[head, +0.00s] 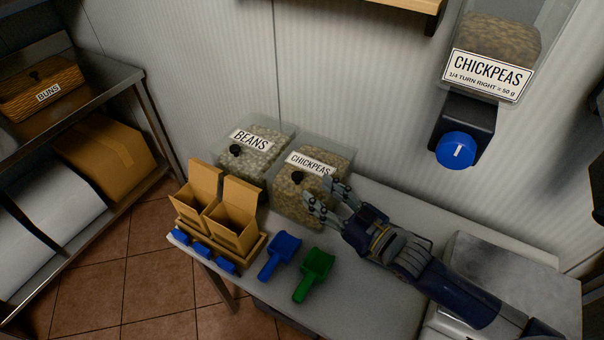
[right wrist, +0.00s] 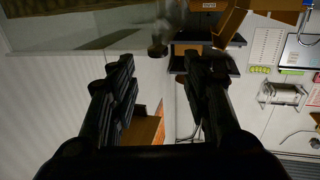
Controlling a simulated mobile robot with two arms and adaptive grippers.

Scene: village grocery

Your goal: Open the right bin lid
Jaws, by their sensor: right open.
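The right bin, labelled CHICKPEAS (head: 306,208), is a clear bin of chickpeas on the table. Its sloping front lid looks shut and has a dark round knob (head: 297,177). My right gripper (head: 326,202) is open, with its fingers just right of the knob and close to the bin front. In the right wrist view a dark knob (right wrist: 157,50) shows between the tips of my open right gripper (right wrist: 162,68), with nothing held. Whether a finger touches the bin cannot be told. My left gripper is not in view.
The BEANS bin (head: 250,160) stands left of it. Open cartons in a tray (head: 262,247), a blue scoop (head: 281,254) and a green scoop (head: 314,272) lie in front. A CHICKPEAS dispenser (head: 487,65) hangs on the wall above. A steel box stands at right.

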